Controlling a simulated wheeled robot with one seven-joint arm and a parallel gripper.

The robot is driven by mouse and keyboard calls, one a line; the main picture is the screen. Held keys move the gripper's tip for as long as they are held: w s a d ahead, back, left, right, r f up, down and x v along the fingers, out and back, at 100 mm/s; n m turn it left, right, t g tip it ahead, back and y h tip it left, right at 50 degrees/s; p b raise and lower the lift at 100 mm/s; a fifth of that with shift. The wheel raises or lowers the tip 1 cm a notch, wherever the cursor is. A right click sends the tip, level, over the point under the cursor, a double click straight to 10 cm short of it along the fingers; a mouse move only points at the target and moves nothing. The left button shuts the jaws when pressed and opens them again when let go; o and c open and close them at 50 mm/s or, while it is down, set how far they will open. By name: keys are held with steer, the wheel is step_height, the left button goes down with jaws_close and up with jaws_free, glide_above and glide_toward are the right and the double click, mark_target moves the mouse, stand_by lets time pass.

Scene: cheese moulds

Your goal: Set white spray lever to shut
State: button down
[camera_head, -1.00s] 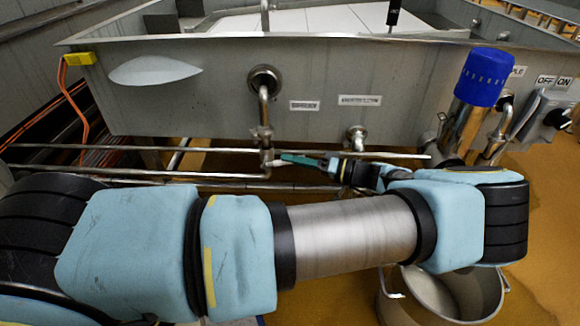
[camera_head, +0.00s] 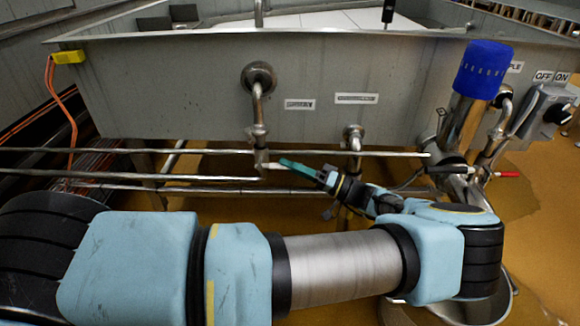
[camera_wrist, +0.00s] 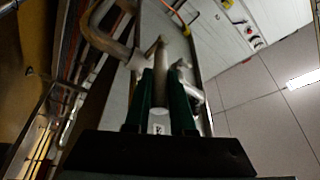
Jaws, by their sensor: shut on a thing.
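The white lever (camera_head: 272,166) sticks out to the right from the valve on the left pipe under the steel vat. Only a short pale piece of it shows in the head view. My gripper (camera_head: 290,165) has green fingers that reach the lever from the right and are shut on it. In the wrist view the two green fingers of my gripper (camera_wrist: 165,90) stand on either side of a pale rod-like end, which I take to be the lever (camera_wrist: 160,108). The fingers hide most of the handle.
The steel vat (camera_head: 170,90) stands just behind. Horizontal pipes (camera_head: 80,152) run below it. A second valve pipe (camera_head: 354,140) hangs close to my wrist. A blue-capped steel cylinder (camera_head: 484,70), a red-handled lever (camera_head: 508,174) and an OFF/ON switch box (camera_head: 542,108) are at the right.

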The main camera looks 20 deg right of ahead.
steer(key=c, duration=0.8)
jaws_free()
steer(key=shift+w, duration=0.1)
steer(key=shift+o, duration=0.2)
steer(key=v, duration=1)
steer(key=shift+s+d, duration=0.25)
steer(key=shift+s, duration=0.05)
steer(key=shift+f, duration=0.1)
